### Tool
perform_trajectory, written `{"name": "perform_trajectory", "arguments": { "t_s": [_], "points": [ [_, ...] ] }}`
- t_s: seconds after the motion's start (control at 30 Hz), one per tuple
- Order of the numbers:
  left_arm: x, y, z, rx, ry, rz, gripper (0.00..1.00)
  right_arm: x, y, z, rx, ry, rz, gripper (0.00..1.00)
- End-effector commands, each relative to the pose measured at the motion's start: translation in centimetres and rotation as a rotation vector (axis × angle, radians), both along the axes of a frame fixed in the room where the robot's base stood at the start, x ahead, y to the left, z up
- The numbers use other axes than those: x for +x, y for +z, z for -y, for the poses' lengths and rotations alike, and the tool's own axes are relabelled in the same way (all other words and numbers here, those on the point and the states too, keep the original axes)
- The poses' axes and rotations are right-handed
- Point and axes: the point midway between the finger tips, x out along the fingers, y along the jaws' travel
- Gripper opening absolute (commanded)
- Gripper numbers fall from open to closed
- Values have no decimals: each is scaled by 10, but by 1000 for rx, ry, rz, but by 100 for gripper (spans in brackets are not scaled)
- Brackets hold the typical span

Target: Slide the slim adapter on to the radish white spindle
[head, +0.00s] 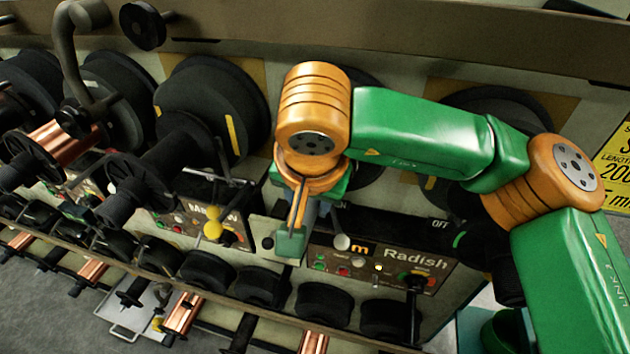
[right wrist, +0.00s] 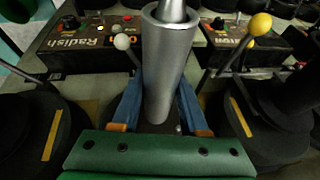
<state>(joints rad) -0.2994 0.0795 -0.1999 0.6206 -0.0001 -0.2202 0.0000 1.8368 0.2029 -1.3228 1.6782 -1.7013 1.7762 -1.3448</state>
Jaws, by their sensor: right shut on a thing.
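My right gripper (right wrist: 160,112) shows in the right wrist view with its blue fingers on both sides of a smooth silver tube, which I take to be the slim adapter (right wrist: 164,65). It is shut on this tube. A thinner bright shaft shows at the tube's upper end; I cannot tell whether it is part of the tube or a spindle inside it. In the head view my right gripper (head: 297,222) hangs left of the Radish panel (head: 385,262), beside a lever with a white knob (head: 342,242). My arm hides the Radish spindle there. My left gripper is out of view.
A neighbouring panel has a yellow-knobbed lever (head: 212,230), also in the right wrist view (right wrist: 260,24). Black spools (head: 212,105) and a dark spindle (head: 150,180) stand to the left. A lower rack (head: 323,302) of dark rollers runs along the front.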

Motion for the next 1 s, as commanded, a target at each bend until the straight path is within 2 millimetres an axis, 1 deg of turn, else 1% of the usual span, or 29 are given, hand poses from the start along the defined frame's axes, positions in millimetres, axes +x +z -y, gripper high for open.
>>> {"name": "perform_trajectory", "arguments": {
  "t_s": [0.33, 0.57, 0.6, 0.67, 0.7, 1.0],
  "points": [
    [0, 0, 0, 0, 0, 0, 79, 1, 1, 0, 1, -1, 1, 0],
    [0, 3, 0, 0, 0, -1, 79, 8, 1, 3, 1, -2, 0, 0],
    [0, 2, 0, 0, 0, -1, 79, 8, 1, 3, 1, -1, 0, 52],
    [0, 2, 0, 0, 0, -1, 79, 8, 0, 3, 1, 0, 0, 68],
    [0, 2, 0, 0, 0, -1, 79, 8, 0, 3, 1, 0, 0, 79],
    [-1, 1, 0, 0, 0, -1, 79, 7, 1, 2, 0, 0, 0, 79]
  ]
}}
